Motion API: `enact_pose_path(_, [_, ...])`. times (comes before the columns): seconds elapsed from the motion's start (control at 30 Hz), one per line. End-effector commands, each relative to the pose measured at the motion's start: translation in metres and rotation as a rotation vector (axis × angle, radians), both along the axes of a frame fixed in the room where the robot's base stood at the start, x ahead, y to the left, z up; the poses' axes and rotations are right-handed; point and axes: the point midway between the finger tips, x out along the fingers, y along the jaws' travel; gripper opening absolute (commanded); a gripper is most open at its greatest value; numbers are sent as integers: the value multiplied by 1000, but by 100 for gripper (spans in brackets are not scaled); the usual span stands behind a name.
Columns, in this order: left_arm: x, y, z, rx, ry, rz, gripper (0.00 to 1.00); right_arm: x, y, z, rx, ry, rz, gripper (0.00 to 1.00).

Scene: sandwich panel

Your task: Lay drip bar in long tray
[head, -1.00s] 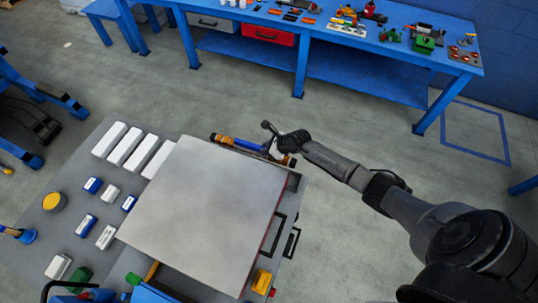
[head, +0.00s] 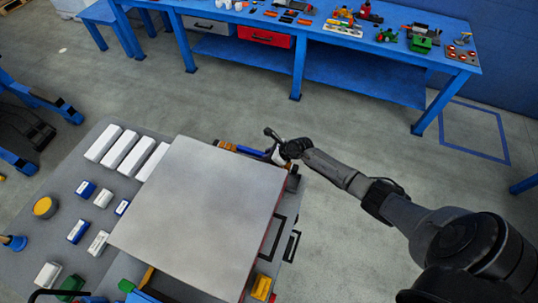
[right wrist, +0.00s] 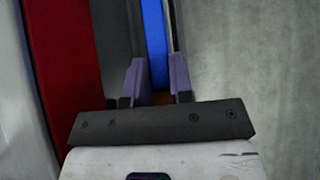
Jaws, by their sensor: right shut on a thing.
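The drip bar is a blue bar (head: 251,151) with orange ends, at the far edge of the work table in the head view. It also shows in the right wrist view (right wrist: 154,45), running lengthwise between two dark strips that look like walls of the long tray (right wrist: 133,28). My right gripper (head: 283,153) is at the bar's right end. In the right wrist view its two purple fingers (right wrist: 159,84) are on either side of the bar, with some orange between them. It is shut on the bar. Whether the bar touches the tray floor is hidden. My left gripper is not in view.
A large pale panel (head: 200,215) covers much of the table beside the bar. White blocks (head: 130,155), small blue and white blocks and a yellow-topped pot (head: 44,207) stand left. A yellow block (head: 261,288) is at the near right. Open floor lies beyond the table.

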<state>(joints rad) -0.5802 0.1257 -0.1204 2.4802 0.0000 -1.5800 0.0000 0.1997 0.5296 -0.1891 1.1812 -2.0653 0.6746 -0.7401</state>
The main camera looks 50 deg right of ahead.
Motion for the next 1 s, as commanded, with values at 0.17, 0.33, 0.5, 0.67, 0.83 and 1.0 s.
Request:
enact_pose_path(0.17, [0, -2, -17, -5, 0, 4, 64, 1, 1, -17, 1, -2, -1, 0])
enact_pose_path(0.33, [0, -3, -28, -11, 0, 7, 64, 1, 0, -30, 1, -2, -1, 0])
enact_pose_path(0.5, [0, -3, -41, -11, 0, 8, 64, 0, 0, -43, 0, -2, -1, 0])
enact_pose_path(0.67, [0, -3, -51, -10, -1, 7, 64, 1, 0, -55, 0, -1, -1, 0])
enact_pose_path(0.83, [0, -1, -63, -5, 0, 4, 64, 0, 0, -67, 0, -1, 0, 0])
enact_pose_path(1.0, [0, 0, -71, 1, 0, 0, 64, 1, 0, -76, 0, -2, -1, 0])
